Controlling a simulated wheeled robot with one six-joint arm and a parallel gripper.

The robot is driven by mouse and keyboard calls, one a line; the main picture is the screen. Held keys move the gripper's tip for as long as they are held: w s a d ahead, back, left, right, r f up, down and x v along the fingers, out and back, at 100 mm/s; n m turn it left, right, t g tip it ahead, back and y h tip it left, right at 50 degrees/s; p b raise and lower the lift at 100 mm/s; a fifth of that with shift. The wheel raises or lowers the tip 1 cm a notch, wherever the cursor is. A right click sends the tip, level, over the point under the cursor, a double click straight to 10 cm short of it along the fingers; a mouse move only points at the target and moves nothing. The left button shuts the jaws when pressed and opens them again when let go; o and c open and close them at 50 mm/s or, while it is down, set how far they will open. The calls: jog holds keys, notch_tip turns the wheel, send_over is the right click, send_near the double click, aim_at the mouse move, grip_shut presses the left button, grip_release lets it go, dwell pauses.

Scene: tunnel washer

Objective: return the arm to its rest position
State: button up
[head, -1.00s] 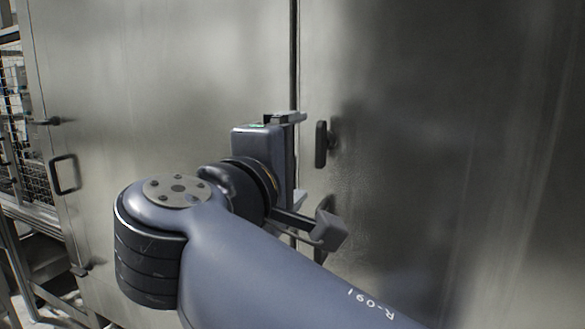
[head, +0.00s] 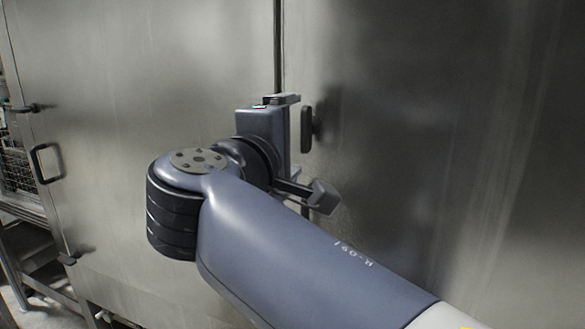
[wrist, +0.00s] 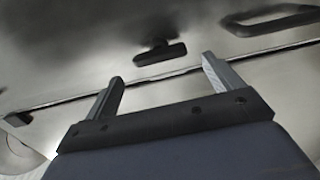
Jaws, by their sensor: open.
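My gripper (head: 294,135) is in front of a large grey metal cabinet front (head: 140,120) in the head view. It is near a vertical door seam and a small dark handle (head: 306,128). In the wrist view my gripper (wrist: 162,68) shows two separated fingers with nothing between them. The small dark handle (wrist: 160,52) appears beyond that gap, apart from the fingers. My arm is bent at the wrist, and its forearm runs to the lower right of the head view.
A dark loop handle (head: 45,163) and a latch (head: 27,108) sit at the cabinet's left edge. A metal frame with mesh (head: 18,170) stands further left. The wide panel on the right (head: 450,130) is bare. Another handle (wrist: 270,20) shows in the wrist view.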

aim_at(303, 152)
jog(key=shift+p+x, duration=0.85)
jog(key=shift+x, duration=2.25)
jog(key=shift+s+f, duration=0.1)
